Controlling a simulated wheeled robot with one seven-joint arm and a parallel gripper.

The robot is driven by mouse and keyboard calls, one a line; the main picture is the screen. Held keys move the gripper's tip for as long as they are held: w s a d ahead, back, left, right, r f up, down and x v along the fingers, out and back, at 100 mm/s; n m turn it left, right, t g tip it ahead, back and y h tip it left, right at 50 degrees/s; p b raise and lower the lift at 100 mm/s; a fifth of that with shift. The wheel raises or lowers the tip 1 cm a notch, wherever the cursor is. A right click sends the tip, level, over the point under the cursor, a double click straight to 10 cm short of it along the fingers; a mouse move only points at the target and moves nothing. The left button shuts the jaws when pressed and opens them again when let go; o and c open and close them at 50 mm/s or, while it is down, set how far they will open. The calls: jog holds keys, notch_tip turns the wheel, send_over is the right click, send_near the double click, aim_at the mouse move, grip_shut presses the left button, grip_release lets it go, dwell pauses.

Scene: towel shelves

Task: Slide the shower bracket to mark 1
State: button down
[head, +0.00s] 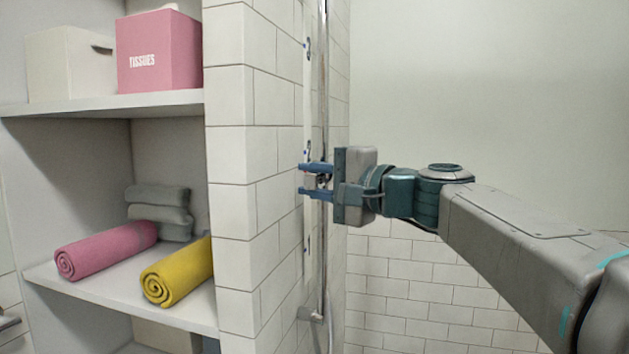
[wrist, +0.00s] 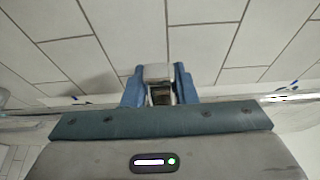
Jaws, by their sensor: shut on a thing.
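The shower bracket (head: 322,181) is a small metal piece on a vertical chrome rail (head: 323,255) beside the tiled wall edge. My gripper (head: 317,182) reaches it from the right, with one blue finger above and one below, shut on it. In the wrist view the bracket (wrist: 157,73) shows as a grey block between the two blue fingers (wrist: 158,88). A pale strip with small blue marks (head: 307,150) runs along the wall behind the rail. The numbers on the marks are too small to read.
Shelves on the left hold a pink tissue box (head: 158,50), a white box (head: 70,65), a pink rolled towel (head: 105,250), a yellow rolled towel (head: 178,270) and folded grey towels (head: 160,212). A rail mount (head: 311,315) sits low on the rail.

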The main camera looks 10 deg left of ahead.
notch_tip(320, 180, down, 17)
jog(key=b, duration=1.6)
jog(key=shift+r, duration=0.2)
jog(key=c, duration=1.2)
grip_release()
jog(key=shift+o, duration=0.2)
jog(key=shift+r, duration=0.1)
jog(key=shift+d, duration=0.1)
jog(key=v, duration=1.3)
jog(key=shift+s+d, duration=0.25)
